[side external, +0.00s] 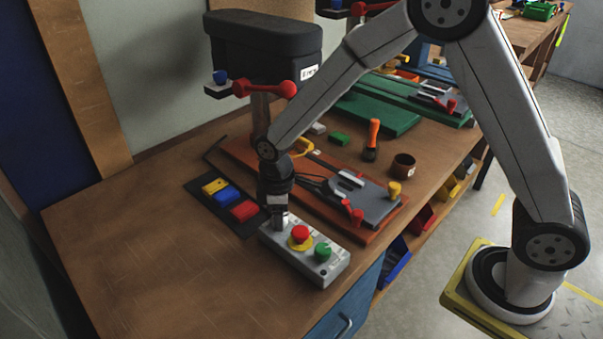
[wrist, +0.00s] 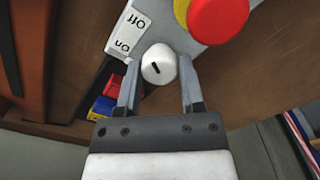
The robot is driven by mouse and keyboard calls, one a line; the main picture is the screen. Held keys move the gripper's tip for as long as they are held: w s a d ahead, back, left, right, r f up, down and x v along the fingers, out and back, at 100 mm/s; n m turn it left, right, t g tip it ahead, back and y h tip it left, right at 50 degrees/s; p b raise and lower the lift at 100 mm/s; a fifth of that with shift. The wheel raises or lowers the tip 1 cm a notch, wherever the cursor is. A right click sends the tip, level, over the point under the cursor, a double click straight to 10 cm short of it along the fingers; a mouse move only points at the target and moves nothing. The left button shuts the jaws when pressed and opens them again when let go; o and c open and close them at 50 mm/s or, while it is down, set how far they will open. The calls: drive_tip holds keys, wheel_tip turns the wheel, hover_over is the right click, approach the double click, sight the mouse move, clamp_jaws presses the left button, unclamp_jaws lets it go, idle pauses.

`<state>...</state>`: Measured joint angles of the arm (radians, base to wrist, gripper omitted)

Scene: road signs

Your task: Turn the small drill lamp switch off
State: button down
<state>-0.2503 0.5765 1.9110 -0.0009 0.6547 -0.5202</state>
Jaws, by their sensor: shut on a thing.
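A grey control box (side external: 318,262) lies on the bench, with a red button (side external: 299,233) on a yellow collar and a green button (side external: 322,251). My gripper (side external: 279,222) points down at the box's left end and hides the switch in the side view. In the wrist view, the switch is a round white knob (wrist: 158,62) with a short dark mark. My gripper (wrist: 160,72) is shut on this knob, one finger on each side. A white label (wrist: 128,33) reading "Off" and "on" is beside it. I cannot tell which word the mark points to.
A black tray (side external: 222,206) with yellow, blue and red blocks lies left of the box. An orange-brown board (side external: 330,205) with a grey plate and clamps lies behind it. A dark drill press head (side external: 263,45) stands at the back. The front left bench (side external: 150,250) is clear.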

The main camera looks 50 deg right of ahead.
drive_tip(key=shift+c, duration=2.4)
unclamp_jaws()
drive_tip(key=shift+r, duration=0.2)
drive_tip(key=shift+r, duration=3.75)
drive_tip(key=shift+s+d, duration=0.3)
drive_tip(key=shift+d, duration=0.1)
drive_tip(key=shift+s+d+f+m+t, duration=0.45)
drive_tip(key=shift+s+d+m, duration=1.1)
drive_tip(key=shift+s, duration=0.6)
drive_tip(key=shift+s+d+f+m+t, duration=0.4)
drive_tip(key=shift+s+d+m, duration=1.15)
drive_tip(key=shift+s, duration=0.55)
drive_tip(key=shift+s+d+f+m+t, duration=0.4)
drive_tip(key=shift+s+d+m, duration=0.9)
drive_tip(key=shift+s+d, duration=0.7)
